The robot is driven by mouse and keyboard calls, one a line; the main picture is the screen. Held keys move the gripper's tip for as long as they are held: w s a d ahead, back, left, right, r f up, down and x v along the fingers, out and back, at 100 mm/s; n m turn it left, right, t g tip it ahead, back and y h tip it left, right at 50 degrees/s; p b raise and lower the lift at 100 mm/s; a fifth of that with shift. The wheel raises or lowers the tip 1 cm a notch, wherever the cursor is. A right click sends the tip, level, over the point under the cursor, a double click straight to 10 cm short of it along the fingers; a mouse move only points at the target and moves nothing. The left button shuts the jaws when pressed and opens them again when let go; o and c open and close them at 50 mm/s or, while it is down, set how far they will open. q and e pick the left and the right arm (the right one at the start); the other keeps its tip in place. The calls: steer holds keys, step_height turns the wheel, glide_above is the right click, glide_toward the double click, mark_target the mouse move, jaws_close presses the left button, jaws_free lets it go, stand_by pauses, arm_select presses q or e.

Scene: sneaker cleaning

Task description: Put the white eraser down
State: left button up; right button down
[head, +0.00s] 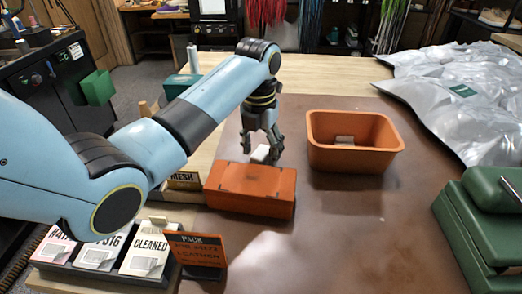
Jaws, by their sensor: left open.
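The white eraser (260,154) sits low between the fingers of my left gripper (262,150), at the far edge of an orange box (250,191). The gripper points down and its fingers are spread, one on each side of the eraser. I cannot tell whether the eraser rests on the box or on the surface just behind it. The fingers partly frame the eraser. My right gripper is not in view.
An orange open bin (392,150) with a small pale block (345,140) inside stands to the right. Silvery bags (455,95) and a green case (482,235) line the right side. A PACK sign (197,250) and label cards stand in front. The brown mat (350,240) is clear in the middle.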

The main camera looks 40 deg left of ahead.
mark_target(260, 153)
arm_select(q)
step_height(260, 153, up, 12)
steer(key=p, duration=0.1)
steer(key=shift+s+f+p, duration=0.25)
steer(key=shift+p, duration=0.15)
steer(key=shift+f, duration=0.15)
